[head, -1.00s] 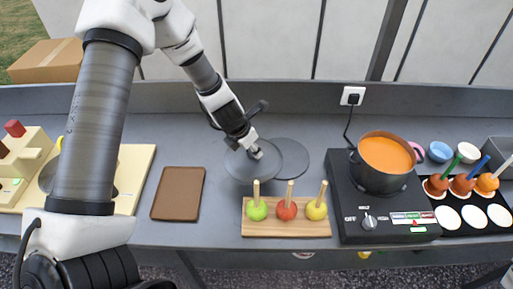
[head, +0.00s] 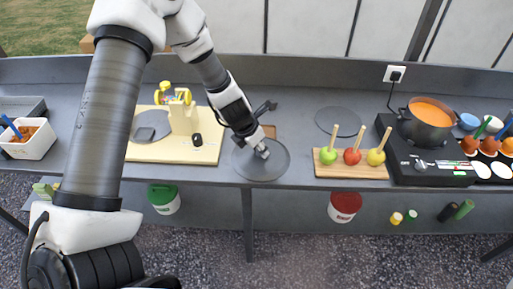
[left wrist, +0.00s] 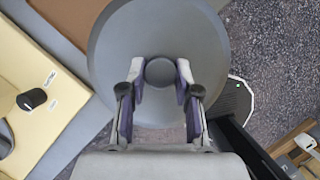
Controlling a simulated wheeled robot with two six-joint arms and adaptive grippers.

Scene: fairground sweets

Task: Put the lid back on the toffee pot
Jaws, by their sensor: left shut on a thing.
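The lid (head: 262,170) is a round grey disc with a knob. My left gripper (head: 262,151) is shut on its knob, and the lid hangs near the counter's front edge. In the left wrist view the fingers (left wrist: 160,85) grip the knob, and the lid (left wrist: 160,35) spreads out beyond them. The toffee pot (head: 429,121) stands uncovered on the black hob at the right, full of orange toffee (head: 431,111). The lid is well to the left of the pot. My right gripper is not in view.
A dark round disc (head: 340,121) lies on the counter between lid and pot. A wooden board (head: 352,172) with three upright sticked apples stands before it. A brown mat (head: 269,131) lies partly hidden behind my gripper. A cream board (head: 205,154) is at the left.

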